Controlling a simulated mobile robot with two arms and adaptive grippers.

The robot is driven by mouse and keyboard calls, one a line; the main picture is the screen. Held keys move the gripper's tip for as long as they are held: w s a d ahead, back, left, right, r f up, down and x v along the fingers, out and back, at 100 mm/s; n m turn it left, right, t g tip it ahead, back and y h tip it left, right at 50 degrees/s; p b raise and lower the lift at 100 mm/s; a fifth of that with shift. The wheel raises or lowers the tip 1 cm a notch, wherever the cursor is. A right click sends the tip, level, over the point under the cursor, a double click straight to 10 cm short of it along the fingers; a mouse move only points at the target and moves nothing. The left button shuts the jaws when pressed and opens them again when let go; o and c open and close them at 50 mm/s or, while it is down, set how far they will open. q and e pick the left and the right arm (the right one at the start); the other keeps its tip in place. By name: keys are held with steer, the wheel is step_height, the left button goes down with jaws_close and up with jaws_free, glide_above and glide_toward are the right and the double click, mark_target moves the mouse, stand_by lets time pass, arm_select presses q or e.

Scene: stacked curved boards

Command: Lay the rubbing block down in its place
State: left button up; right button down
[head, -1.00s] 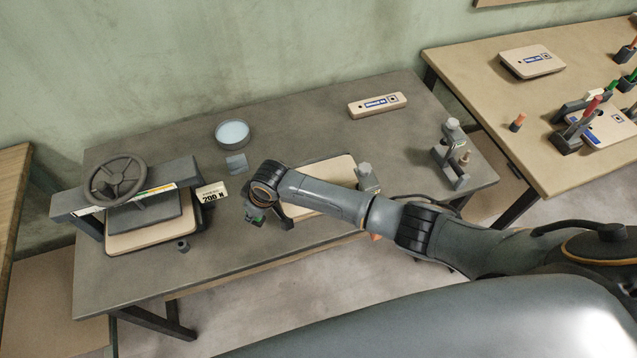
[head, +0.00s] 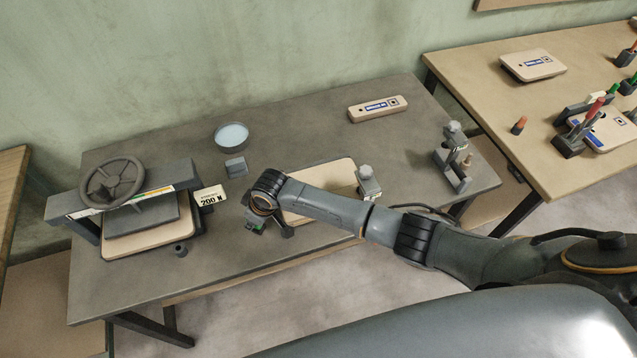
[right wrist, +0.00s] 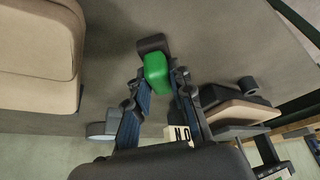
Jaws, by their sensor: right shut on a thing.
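My right gripper (right wrist: 160,85) is shut on a green block with a dark end, which looks like the rubbing block (right wrist: 157,68). My left gripper is not in view.
A press with a handwheel (head: 112,182) stands left, beside a "200 N" card (head: 211,196). A pale curved board (head: 325,173) lies partly under my arm, with a clamp (head: 368,183). A round dish (head: 231,136) and a long block (head: 377,107) are behind. The table's back middle is clear.

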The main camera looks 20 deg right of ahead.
steer(key=shift+f+b, duration=0.3)
steer(key=shift+f, duration=0.2)
steer(key=c, duration=1.1)
jaws_free()
steer(key=shift+r, duration=0.15)
steer(key=v, duration=1.1)
steer(key=shift+s+r, duration=0.15)
steer(key=shift+r, duration=0.2)
steer(key=shift+d, duration=0.1)
